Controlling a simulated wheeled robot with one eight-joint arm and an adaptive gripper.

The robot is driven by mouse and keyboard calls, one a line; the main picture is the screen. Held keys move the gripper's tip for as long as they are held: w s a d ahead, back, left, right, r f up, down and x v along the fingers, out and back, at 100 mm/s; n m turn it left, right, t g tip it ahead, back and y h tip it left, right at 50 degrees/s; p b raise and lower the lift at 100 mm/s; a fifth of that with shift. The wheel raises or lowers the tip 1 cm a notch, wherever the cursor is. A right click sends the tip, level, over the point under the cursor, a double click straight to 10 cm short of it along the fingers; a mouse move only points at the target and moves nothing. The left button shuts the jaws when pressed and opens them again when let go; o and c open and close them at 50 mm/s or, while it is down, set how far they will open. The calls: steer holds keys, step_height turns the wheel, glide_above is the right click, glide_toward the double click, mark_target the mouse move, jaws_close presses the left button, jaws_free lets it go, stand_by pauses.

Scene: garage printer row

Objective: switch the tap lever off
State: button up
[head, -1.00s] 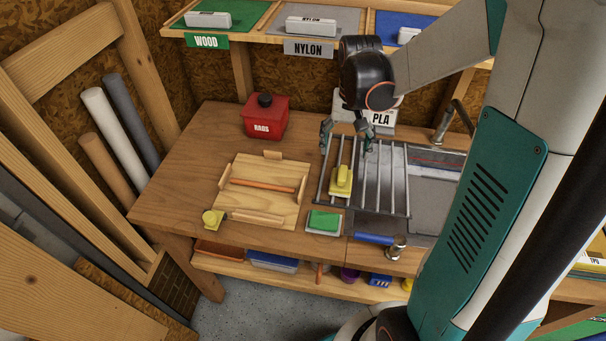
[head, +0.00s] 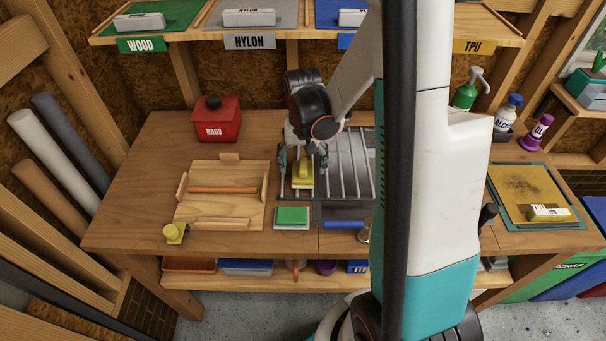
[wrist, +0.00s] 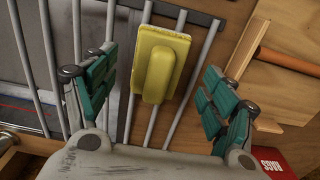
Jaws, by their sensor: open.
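A blue bar (head: 342,224) lies level at the bench's front edge and meets a metal post (head: 364,236), partly behind my arm; it looks like the tap lever. The tap spout at the back of the sink is hidden in the head view now. My gripper (head: 303,154) is open over the drying rack, back and left of the blue bar. A yellow sponge-like block with a raised grip (head: 302,174) lies on the rack. In the wrist view this yellow block (wrist: 158,65) shows between the spread fingers (wrist: 160,88), with gaps on both sides.
The metal rack (head: 352,160) spans the sink. A green-and-white pad (head: 292,216) lies left of the blue bar. A wooden board with an orange rod (head: 222,189) and a red rags tin (head: 215,120) are further left. Shelf trays (head: 250,40) hang above.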

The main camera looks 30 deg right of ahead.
mark_target(303, 165)
step_height(303, 165, down, 3)
steer(key=shift+f+b, duration=0.2)
steer(key=shift+b, duration=0.25)
steer(key=shift+r, duration=0.1)
steer(key=c, duration=1.2)
steer(key=shift+c, duration=0.2)
step_height(303, 165, up, 20)
steer(key=p, duration=0.5)
steer(key=shift+p, duration=0.3)
